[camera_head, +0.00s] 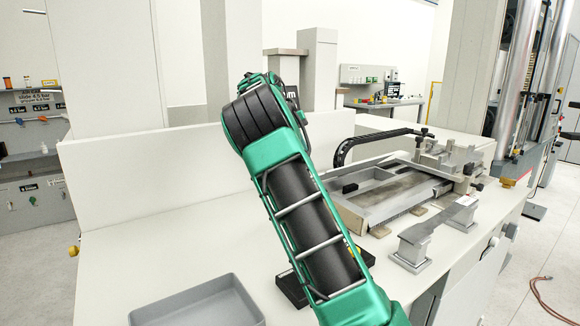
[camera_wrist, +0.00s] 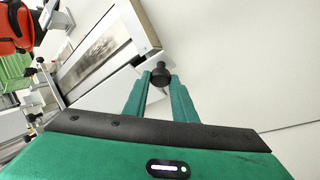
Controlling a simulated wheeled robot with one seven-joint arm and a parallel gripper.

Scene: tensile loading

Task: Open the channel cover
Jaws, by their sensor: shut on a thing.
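My gripper (camera_wrist: 160,82) is in the wrist view, its two green fingers closed around a small black knob (camera_wrist: 160,70). The knob's round head shows between and just beyond the fingertips. It is at the near end of a long, flat metal device (camera_wrist: 128,20) with a grey strip along its middle. I cannot tell for sure which part is the channel cover, or whether the knob belongs to it. In the head view the device (camera_head: 348,212) lies on the bench, right of my arm. My gripper is hidden behind my arm there.
A grey empty tray (camera_head: 200,305) is at the front left of the white bench (camera_head: 150,255). A metal block with a plate on top (camera_head: 412,245) stands right of my arm. A black cable chain (camera_head: 375,138) arches behind the device. Tall testing machine columns (camera_head: 520,80) rise at right.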

